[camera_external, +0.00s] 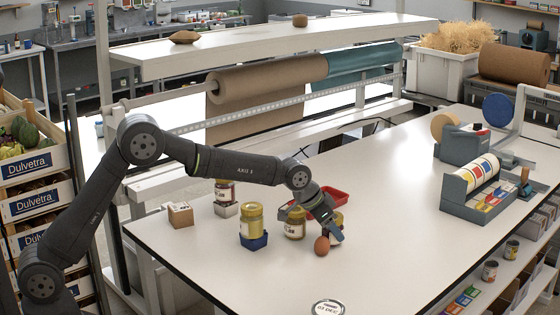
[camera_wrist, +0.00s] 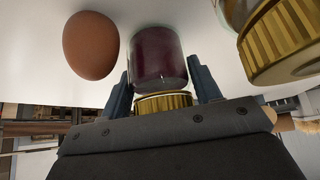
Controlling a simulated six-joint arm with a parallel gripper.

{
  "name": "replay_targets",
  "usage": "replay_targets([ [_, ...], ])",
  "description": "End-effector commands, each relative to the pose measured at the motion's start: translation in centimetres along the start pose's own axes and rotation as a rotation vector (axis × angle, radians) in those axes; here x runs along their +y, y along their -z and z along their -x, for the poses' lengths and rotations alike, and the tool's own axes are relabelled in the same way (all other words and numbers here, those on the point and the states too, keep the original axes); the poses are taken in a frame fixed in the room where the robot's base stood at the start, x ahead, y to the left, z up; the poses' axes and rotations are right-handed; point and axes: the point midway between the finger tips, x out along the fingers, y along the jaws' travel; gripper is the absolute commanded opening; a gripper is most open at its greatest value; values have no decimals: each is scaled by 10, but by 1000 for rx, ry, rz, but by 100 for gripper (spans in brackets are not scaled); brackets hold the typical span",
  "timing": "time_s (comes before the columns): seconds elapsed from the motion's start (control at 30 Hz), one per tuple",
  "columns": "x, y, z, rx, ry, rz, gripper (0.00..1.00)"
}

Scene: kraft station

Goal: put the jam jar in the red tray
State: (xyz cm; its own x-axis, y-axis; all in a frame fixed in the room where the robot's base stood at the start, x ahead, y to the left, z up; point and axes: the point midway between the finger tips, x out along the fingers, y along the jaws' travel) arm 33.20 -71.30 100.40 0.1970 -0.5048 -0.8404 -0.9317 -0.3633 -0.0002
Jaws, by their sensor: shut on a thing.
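The jam jar (camera_wrist: 158,58), with dark red contents and a gold lid, is between the two fingers of my gripper (camera_wrist: 162,90) in the wrist view. The fingers are shut on it near the lid. In the external view my gripper (camera_external: 333,228) is low over the white table, at the near side of the red tray (camera_external: 340,194). The tray is partly hidden behind my arm. The jar is mostly hidden there by my gripper, and I cannot tell whether it touches the table.
A brown egg (camera_external: 321,245) is close beside my gripper. A gold-lidded jar (camera_external: 294,225) stands just left. Another jar (camera_external: 251,217) stands on a blue box, and one (camera_external: 224,190) on a pale block. A small cardboard box (camera_external: 180,214) is further left. The table's right front is mostly clear.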

Motion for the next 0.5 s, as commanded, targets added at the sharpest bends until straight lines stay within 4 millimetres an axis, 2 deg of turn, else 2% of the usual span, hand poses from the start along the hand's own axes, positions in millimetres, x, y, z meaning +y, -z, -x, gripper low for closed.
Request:
replay_targets([
  [0.17, 0, -1, -2, 1, 0, 0, 23],
  [0.2, 0, -2, -2, 0, 0, 0, 63],
  [0.3, 0, -1, -2, 0, 0, 0, 79],
  [0.5, 0, -1, -2, 0, 0, 0, 79],
])
